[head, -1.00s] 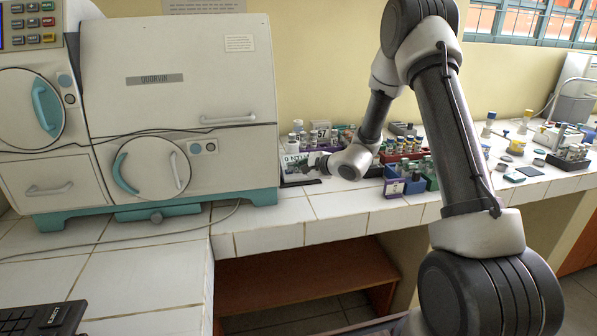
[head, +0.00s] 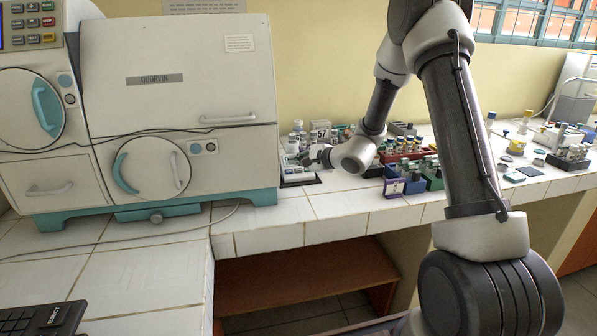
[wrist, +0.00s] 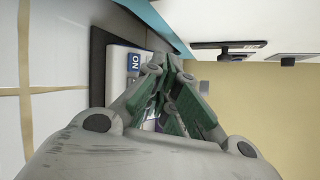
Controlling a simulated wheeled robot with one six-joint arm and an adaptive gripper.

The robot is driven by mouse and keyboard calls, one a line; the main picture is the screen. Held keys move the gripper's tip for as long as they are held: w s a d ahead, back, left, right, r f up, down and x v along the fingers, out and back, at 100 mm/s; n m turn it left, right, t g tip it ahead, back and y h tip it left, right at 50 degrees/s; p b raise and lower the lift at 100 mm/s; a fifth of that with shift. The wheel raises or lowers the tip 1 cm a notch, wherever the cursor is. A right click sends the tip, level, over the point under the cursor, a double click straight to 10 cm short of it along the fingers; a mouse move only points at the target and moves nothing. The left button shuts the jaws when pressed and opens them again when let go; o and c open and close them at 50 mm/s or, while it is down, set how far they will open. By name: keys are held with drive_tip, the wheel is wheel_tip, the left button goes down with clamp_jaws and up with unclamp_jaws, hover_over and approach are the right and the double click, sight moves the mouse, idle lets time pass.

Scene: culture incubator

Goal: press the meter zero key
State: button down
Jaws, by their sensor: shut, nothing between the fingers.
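The meter is a small white device (head: 296,175) on a dark mat (head: 313,181) at the counter's front edge, just right of the large incubator in the head view. In the wrist view its white face (wrist: 117,72) shows a blue "ON" label (wrist: 135,62). My gripper (head: 303,159) is at the meter in the head view. In the wrist view its green-padded fingers (wrist: 172,62) are shut and empty, in front of the meter. They hide much of its face, and I cannot make out the zero key or tell whether the fingertips touch the meter.
The large cream incubator (head: 180,90) stands close on the left. A purple-labelled box (head: 394,188) stands near the front edge. The tiled counter in front (head: 345,203) is clear.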

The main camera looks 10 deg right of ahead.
drive_tip(key=r, duration=0.1)
drive_tip(key=s+r, duration=0.1)
drive_tip(key=shift+s+r, duration=0.25)
drive_tip(key=shift+r, duration=0.15)
idle(0.4)
